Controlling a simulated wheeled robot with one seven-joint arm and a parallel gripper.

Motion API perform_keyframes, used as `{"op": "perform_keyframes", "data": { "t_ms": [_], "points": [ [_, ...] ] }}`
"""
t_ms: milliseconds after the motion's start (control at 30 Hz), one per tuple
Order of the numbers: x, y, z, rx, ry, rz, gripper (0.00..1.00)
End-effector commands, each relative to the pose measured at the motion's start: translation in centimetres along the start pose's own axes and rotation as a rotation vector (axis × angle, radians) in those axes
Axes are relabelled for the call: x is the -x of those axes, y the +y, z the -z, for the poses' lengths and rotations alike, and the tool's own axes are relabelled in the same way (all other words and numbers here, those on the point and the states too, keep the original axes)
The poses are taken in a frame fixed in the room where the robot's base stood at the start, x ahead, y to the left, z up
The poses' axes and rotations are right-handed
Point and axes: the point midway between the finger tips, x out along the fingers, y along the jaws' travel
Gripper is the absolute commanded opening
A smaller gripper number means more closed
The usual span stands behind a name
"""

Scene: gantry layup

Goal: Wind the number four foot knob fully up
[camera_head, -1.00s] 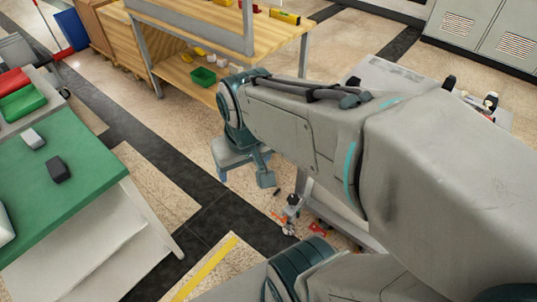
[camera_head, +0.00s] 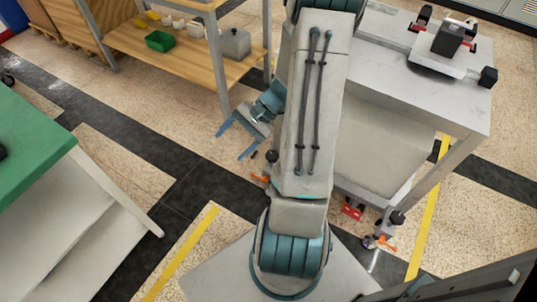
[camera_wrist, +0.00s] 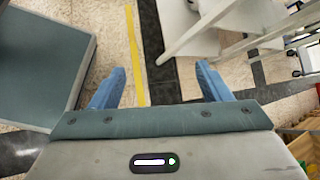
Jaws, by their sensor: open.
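My gripper (camera_head: 235,141) is open and empty in the head view, its blue fingers pointing down and left. In the wrist view my gripper (camera_wrist: 159,72) has its two blue fingertips apart over bare floor. A black foot knob (camera_head: 397,218) stands at the front right leg of the grey table, with orange parts and a caster by it. Another black foot knob (camera_head: 272,156) is beside my arm, right of the gripper and apart from it; my arm hides part of that corner. No number can be read on either knob.
The grey table (camera_head: 470,112) carries a vise-like fixture (camera_head: 447,42). A red item (camera_head: 352,211) is low under its front edge. A wooden bench (camera_head: 130,42) stands behind the gripper, a green-topped table (camera_head: 30,150) at left. Floor between them is clear.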

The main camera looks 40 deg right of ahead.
Motion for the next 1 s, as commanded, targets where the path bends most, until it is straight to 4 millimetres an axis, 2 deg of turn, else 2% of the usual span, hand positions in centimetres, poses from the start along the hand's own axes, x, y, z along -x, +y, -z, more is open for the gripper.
{"op": "perform_keyframes", "data": {
  "t_ms": [33, 267, 467, 700, 833, 1000],
  "points": [
    [-0.9, 1.3, 2.5, -0.062, -0.021, 0.072, 0.71],
    [-2.6, 4.8, 10.6, -0.300, -0.082, 0.405, 0.71],
    [-3.7, 9.0, 17.6, -0.499, -0.109, 0.720, 0.71],
    [-5.2, 15.4, 25.8, -0.730, -0.109, 1.120, 0.71],
    [-6.0, 19.0, 29.5, -0.842, -0.097, 1.320, 0.71],
    [-7.0, 22.6, 32.6, -0.946, -0.079, 1.508, 0.71]
  ]
}}
